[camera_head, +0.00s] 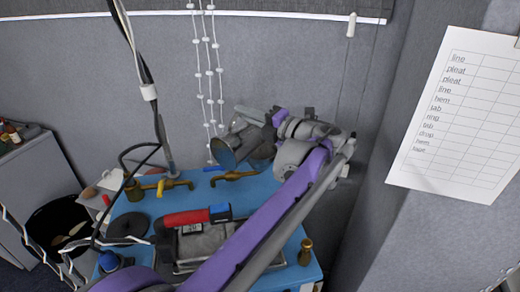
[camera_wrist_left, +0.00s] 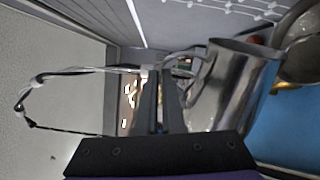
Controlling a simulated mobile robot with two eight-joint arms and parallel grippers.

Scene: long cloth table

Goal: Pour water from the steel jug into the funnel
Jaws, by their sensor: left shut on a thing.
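The steel jug (camera_wrist_left: 228,88) shows in the left wrist view beside my left gripper (camera_wrist_left: 158,100), whose fingers are shut at its handle. In the head view the jug (camera_head: 224,154) is tilted over the far part of the blue table, with its round mouth facing the camera. My left gripper (camera_head: 262,118) is just behind and right of it there, partly hidden by my own arm. A rounded steel vessel, possibly the funnel (camera_wrist_left: 303,48), shows at the right edge of the wrist view. I cannot clearly pick out the funnel or any water in the head view.
Brass taps (camera_head: 234,176) stand on the blue table (camera_head: 190,198). A red and blue tool (camera_head: 196,216), a black disc (camera_head: 128,226) and a small brass piece (camera_head: 305,250) lie nearer. White bead chains (camera_head: 208,70) hang behind the jug. A black bin (camera_head: 60,222) stands left.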

